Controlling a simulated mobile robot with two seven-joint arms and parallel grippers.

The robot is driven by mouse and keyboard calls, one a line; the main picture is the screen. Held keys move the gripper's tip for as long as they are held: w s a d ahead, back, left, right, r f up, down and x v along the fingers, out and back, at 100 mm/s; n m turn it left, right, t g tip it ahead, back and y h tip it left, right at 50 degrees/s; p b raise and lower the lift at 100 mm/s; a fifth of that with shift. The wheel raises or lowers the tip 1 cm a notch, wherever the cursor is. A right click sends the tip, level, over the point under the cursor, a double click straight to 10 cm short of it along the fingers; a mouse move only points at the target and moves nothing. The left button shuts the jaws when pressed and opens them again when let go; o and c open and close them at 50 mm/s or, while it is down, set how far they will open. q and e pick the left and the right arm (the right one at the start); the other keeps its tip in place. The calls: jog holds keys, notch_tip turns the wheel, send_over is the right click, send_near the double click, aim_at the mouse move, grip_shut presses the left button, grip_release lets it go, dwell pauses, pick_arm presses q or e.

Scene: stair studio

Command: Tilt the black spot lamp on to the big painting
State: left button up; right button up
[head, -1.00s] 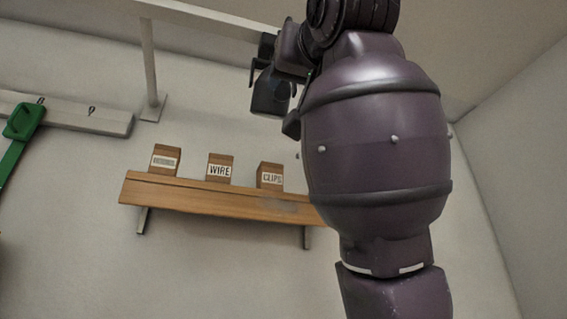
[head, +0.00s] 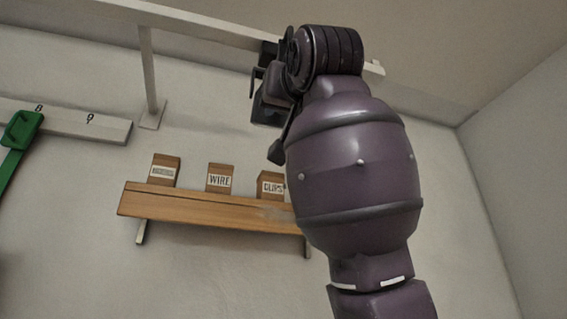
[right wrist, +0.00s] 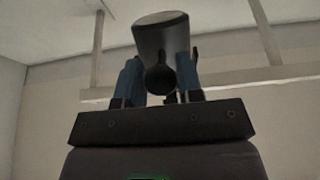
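The black spot lamp (right wrist: 160,42) shows in the right wrist view as a dark rounded cylinder. My right gripper (right wrist: 160,75) has blue fingers on both sides of the lamp's narrower part; whether they press on it cannot be told. In the head view my purple right arm is raised and covers much of the middle. Its gripper is mostly hidden behind the arm, near a dark shape under the rail that I cannot clearly sort into lamp or gripper. The big painting and my left gripper are not in view.
A white rail (head: 215,27) on a post runs along the wall top. A wooden shelf (head: 200,207) below carries several brown boxes, one marked WIRE (head: 219,179). A green object (head: 20,130) hangs on a white hook strip (head: 85,122) at left. The right wall is bare.

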grip_shut()
jog(key=shift+s+d+r+b, duration=0.2)
jog(key=shift+s+r+b, duration=0.1)
jog(key=shift+s+r, duration=0.4)
jog(key=shift+r, duration=0.1)
jog(key=shift+o, duration=0.5)
grip_release()
jog(key=o, duration=0.4)
jog(key=shift+s, duration=0.2)
jog(key=shift+w, duration=0.2)
jog(key=shift+f, duration=0.1)
jog(key=b+v, duration=0.3)
jog(key=v, duration=0.8)
jog(key=shift+w, duration=0.1)
